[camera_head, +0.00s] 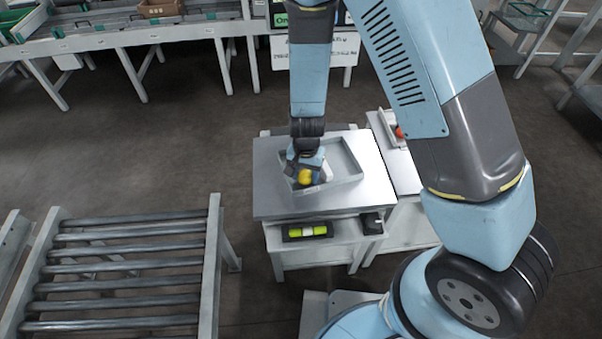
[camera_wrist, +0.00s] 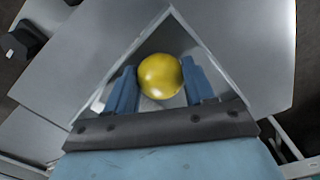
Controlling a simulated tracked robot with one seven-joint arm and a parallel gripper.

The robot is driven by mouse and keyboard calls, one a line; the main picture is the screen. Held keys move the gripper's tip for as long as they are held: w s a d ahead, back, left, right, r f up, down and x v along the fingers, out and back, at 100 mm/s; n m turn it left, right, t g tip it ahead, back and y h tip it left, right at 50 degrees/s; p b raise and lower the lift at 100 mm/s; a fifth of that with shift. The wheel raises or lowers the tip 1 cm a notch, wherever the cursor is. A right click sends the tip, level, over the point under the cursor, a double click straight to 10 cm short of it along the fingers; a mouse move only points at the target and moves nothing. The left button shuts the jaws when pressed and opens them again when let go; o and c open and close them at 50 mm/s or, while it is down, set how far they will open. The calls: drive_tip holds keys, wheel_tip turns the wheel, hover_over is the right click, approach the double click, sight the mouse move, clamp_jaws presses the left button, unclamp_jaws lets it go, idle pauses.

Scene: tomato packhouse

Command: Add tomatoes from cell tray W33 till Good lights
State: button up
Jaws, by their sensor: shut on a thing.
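My gripper (camera_head: 306,168) points down over a grey tray (camera_head: 351,156) on a metal-topped stand. It is shut on a yellow tomato (camera_head: 304,177). The same tomato (camera_wrist: 160,76) sits between the two blue fingers of my gripper (camera_wrist: 160,88) in the wrist view. I cannot tell whether the tomato touches the tray floor. No other tomato is clearly visible in this tray; my gripper hides part of it. A dark panel (camera_head: 307,231) with bright yellow-green patches is on the stand's front; its wording is unreadable. No W33 label is readable.
A second tray (camera_head: 386,124) with a red tomato (camera_head: 399,132) stands on the table to the right. A roller conveyor (camera_head: 125,262) is at lower left. A small black box (camera_head: 372,223) is at the stand's front right. A white sign and a partly hidden screen are behind.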

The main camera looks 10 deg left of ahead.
drive_tip(key=shift+f, duration=0.2)
drive_tip(key=o, duration=0.8)
drive_tip(key=shift+c, duration=1.5)
drive_tip(key=shift+w, duration=0.1)
drive_tip(key=shift+r, duration=3.5)
